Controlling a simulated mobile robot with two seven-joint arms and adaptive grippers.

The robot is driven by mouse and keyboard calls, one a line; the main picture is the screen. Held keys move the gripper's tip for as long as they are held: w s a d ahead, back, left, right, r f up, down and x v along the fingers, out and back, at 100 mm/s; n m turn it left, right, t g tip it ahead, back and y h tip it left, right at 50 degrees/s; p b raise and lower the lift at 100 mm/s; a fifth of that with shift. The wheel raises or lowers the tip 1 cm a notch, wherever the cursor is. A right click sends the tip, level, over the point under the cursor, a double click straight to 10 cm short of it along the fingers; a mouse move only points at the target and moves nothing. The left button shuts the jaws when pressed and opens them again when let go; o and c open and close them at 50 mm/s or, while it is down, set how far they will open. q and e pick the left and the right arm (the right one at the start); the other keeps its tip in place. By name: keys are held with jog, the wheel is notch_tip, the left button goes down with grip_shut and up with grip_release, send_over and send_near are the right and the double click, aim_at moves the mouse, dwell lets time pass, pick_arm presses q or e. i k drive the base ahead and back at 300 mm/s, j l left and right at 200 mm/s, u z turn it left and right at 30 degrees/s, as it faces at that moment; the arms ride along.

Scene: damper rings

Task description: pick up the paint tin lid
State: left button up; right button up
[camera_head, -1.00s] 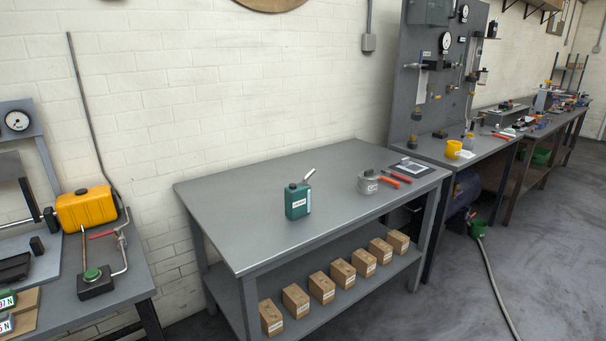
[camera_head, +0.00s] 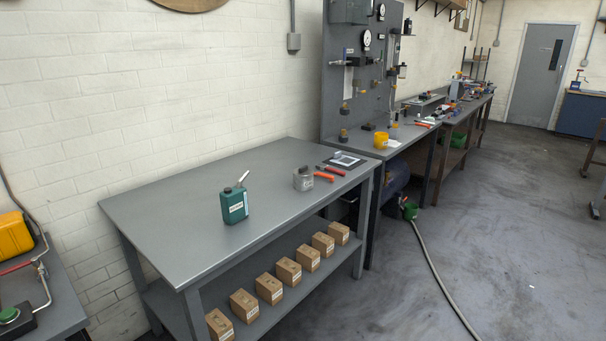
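A small grey tin (camera_head: 303,179) with a pale label stands on the grey table (camera_head: 190,219), toward its right end. I take it to be the paint tin; whether its lid is on or lies apart is too small to tell. Two tools with red-orange handles (camera_head: 325,175) lie just right of the tin. A dark flat mat with a pale sheet (camera_head: 345,159) lies behind them. Neither of my grippers shows in this view.
A green can (camera_head: 234,205) with a pale spout stands left of the tin. A yellow cup (camera_head: 381,140) stands on the bench beyond. A hose (camera_head: 437,268) crosses the floor at right. The table's left half is bare.

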aim_at(304, 170)
jog(key=i+l+u, duration=0.1)
jog(key=i+l, duration=0.3)
jog(key=i+l+u, duration=0.15)
jog(key=i+l, duration=0.25)
jog(key=l, duration=0.15)
jog(key=i+l+u, duration=0.1)
jog(key=i+l, duration=0.3)
jog(key=l, duration=0.1)
